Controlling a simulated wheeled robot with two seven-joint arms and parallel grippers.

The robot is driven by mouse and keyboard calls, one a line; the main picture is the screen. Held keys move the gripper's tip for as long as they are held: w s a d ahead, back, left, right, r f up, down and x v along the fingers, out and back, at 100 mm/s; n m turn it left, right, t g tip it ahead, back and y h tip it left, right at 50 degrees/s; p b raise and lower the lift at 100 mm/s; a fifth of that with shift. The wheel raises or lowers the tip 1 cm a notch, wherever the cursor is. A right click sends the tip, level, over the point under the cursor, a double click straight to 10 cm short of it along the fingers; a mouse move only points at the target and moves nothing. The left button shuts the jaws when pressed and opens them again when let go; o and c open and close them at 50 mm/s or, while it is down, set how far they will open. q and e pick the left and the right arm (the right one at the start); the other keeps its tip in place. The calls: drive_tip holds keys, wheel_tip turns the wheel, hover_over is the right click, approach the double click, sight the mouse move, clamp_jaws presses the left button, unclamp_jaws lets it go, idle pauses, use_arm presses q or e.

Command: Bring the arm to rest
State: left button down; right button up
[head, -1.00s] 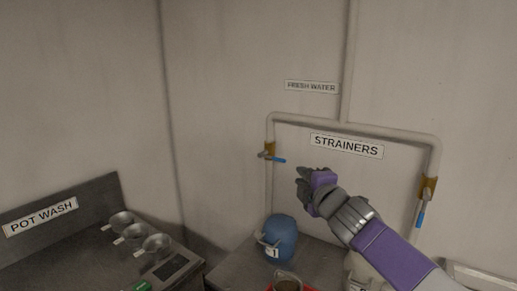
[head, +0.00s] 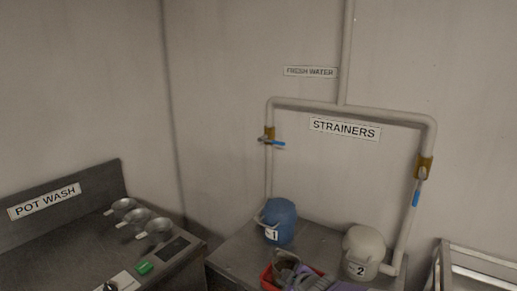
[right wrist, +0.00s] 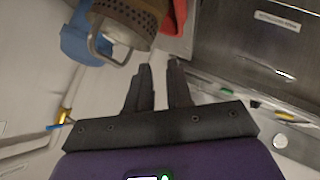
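My right gripper (right wrist: 160,68) shows in the right wrist view with its two dark fingers apart and nothing between them. In the head view, part of my purple and grey right arm (head: 303,282) shows low at the bottom edge, in front of the steel counter. My left gripper is in neither view.
Blue strainer housing 1 (head: 281,221) and pale housing 2 (head: 363,251) stand on the counter (head: 235,262). A red tray (head: 267,279) holds a strainer basket (head: 285,261); a perforated basket (right wrist: 128,22) is near my fingers. The left blue lever (head: 278,143) is horizontal, the right lever (head: 416,193) roughly vertical.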

drive_tip(key=s+d+f+m+g+b, duration=0.15)
drive_tip(key=s+f+m, duration=0.35)
drive_tip(key=f, duration=0.8)
drive_tip(key=s+a+f+m+g+b, duration=0.1)
drive_tip(key=s+f+m+g+b, duration=0.15)
drive_tip(key=s+f, duration=0.7)
drive_tip(key=s+d+f+m+g+b, duration=0.1)
drive_tip(key=s+f+m+g+b, duration=0.2)
drive_tip(key=s+f, duration=1.5)
drive_tip(key=m+g, duration=0.2)
drive_tip(key=m, duration=0.3)
drive_tip(key=shift+s, duration=0.35)
